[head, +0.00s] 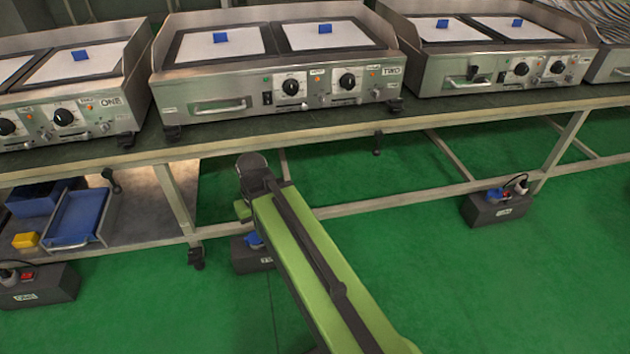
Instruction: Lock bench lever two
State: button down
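A small dark lever-like part (377,142) hangs under the front edge of the bench, below the griddle labelled TWO (392,70). It is small, and I cannot tell its position or read a label on it. A similar dark lever (111,179) hangs under the bench further left, below the griddle labelled ONE (110,102). My green arm reaches up from the bottom right. My gripper (243,195) is at its far end, in front of and below the bench edge, left of the lever under TWO and apart from it in the picture. Its fingertips are not clear.
The long bench (300,141) carries several griddles and stands on legs with a lower rail. A black box (252,256) is on the floor by my arm; another (497,208) stands at right. Blue trays (78,218) are at lower left.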

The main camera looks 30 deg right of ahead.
aim_at(377, 147)
jog(key=z, duration=0.35)
jog(key=k, duration=0.15)
jog(key=u, duration=2.25)
jog(key=k, duration=0.85)
jog(key=z, duration=0.95)
jog(key=i, duration=1.05)
jog(key=u, duration=0.15)
